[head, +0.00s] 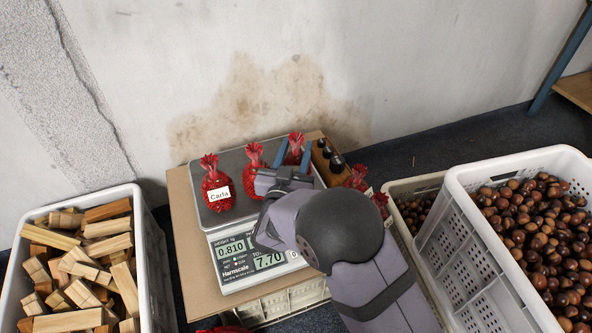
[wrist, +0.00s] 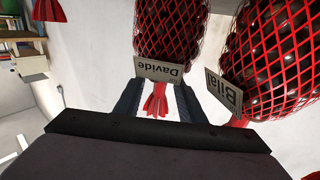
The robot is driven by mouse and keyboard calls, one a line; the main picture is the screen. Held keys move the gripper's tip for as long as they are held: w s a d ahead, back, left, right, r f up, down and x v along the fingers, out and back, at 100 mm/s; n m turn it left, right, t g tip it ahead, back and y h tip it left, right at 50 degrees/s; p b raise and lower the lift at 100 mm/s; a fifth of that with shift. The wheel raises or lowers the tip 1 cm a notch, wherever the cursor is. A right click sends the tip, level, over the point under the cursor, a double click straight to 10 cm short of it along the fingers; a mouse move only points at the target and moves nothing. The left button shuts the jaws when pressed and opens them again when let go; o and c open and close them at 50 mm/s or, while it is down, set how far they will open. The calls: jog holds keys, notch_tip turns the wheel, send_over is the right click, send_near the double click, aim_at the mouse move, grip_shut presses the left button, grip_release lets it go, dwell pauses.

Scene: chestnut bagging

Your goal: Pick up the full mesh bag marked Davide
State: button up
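The mesh bag marked Davide (wrist: 172,32) is red and full of dark chestnuts. In the wrist view it appears upside down, its tag and red tied neck in front of my gripper (wrist: 159,90). The two fingers stand apart on either side of the neck, with gaps showing, so the gripper is open. In the head view my gripper (head: 295,145) is over the scale (head: 240,222), around a red bag top (head: 296,137) that appears to be the same bag. Most of that bag is hidden by my gripper.
A bag marked Bilal (wrist: 270,55) is close beside Davide. A bag marked Carla (head: 214,180) and another red bag (head: 254,155) stand left of my gripper. A wooden block with black weights (head: 328,160) is close on the right, with more bags (head: 356,178) beyond it.

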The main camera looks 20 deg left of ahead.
jog(key=shift+w, duration=0.1)
grip_shut()
